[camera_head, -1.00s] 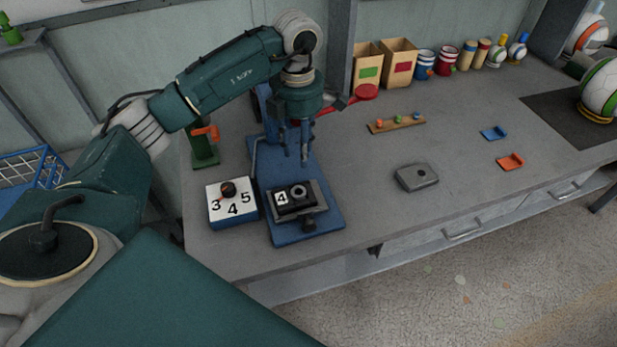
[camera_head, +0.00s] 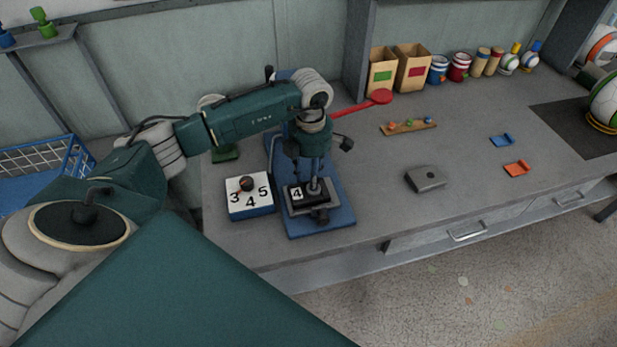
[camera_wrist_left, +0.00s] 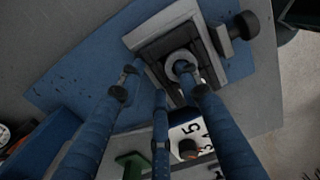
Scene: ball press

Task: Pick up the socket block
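The dark socket block (camera_head: 309,194), with a white "4" label and a round ring, sits in the clamp on the blue press base (camera_head: 322,224). It also shows in the left wrist view, where its ring (camera_wrist_left: 181,66) faces up toward the camera. My left gripper (camera_head: 306,174) points down just above the block. In the left wrist view its blue fingers (camera_wrist_left: 160,82) are spread apart, with one fingertip near the ring. I cannot tell whether any finger touches the block. Nothing is held. My right gripper is out of view.
A white-topped box (camera_head: 250,198) with a dial and numbers 3, 4, 5 stands left of the press. A grey block (camera_head: 426,179) lies to the right. A red lever (camera_head: 378,97) reaches out behind my wrist. The bench between the grey block and the press is clear.

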